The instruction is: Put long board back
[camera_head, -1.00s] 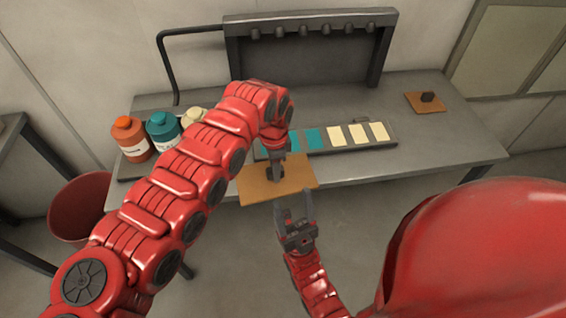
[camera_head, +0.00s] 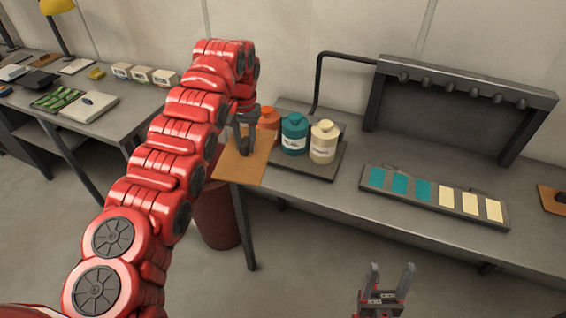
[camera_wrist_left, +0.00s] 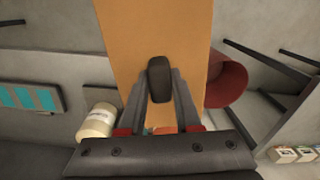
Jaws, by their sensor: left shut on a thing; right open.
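The long board (camera_head: 243,168) is a flat orange-brown board with a dark knob on top. My left gripper (camera_head: 243,148) is shut on the knob and holds the board near the left end of the grey bench (camera_head: 330,196), in front of the bottles. The left wrist view shows the fingers on both sides of the dark knob (camera_wrist_left: 159,80), with the board (camera_wrist_left: 125,35) beyond it. A smaller brown board (camera_head: 551,199) with a dark knob lies at the bench's right, cut by the picture edge. My right gripper (camera_head: 385,290) is open and empty in front of the bench.
Orange (camera_head: 268,122), teal (camera_head: 294,135) and cream (camera_head: 323,142) bottles stand on a dark tray (camera_head: 315,171). A strip of teal and cream cards (camera_head: 435,196) lies on the bench. A red bin (camera_head: 217,215) stands below the board. Another table (camera_head: 120,122) with several items is at left.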

